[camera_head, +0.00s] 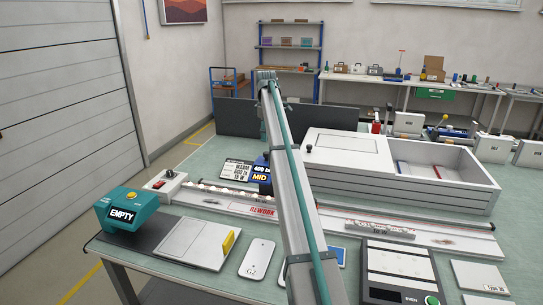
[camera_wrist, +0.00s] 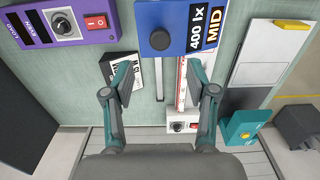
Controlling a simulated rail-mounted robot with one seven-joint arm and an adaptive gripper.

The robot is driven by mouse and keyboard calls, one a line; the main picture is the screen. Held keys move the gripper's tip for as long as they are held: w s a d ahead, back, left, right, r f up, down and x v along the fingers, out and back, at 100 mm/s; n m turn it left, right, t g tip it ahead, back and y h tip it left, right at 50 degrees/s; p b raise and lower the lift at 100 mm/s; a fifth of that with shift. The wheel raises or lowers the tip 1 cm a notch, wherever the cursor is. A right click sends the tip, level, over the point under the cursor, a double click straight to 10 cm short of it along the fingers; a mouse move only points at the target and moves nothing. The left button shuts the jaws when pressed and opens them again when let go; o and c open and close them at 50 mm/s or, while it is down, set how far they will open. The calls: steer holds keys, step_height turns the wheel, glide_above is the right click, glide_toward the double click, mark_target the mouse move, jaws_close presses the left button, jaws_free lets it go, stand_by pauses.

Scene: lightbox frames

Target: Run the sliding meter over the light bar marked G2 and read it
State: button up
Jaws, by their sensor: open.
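A blue meter (camera_wrist: 183,20) with a dark round knob reads "400 lx MID" in the wrist view; part of it shows behind my arm in the head view (camera_head: 261,170). A light strip (camera_wrist: 181,85) in a white rail runs below it, beside a grey slot. The same rail (camera_head: 215,198), marked "REWORK", shows in the head view. A white plate marked G2 (camera_head: 257,258) lies in front of that rail. I cannot read a G2 mark on either light bar. My gripper (camera_wrist: 162,88) is open and empty, its fingers below the meter in the wrist view.
A second light bar (camera_head: 380,228) lies right of my arm, before a large box (camera_head: 400,182). A teal unit reading "EMPTY" (camera_head: 125,212) stands at the left. A panel marked "EVEN" (camera_head: 400,277) is in front. A purple control box (camera_wrist: 68,22) is in the wrist view.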

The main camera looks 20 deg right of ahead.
mark_target(266, 153)
step_height(266, 153, down, 10)
steer(key=shift+r+p, duration=0.25)
steer(key=shift+p, duration=0.95)
steer(key=shift+c, duration=0.2)
jaws_close()
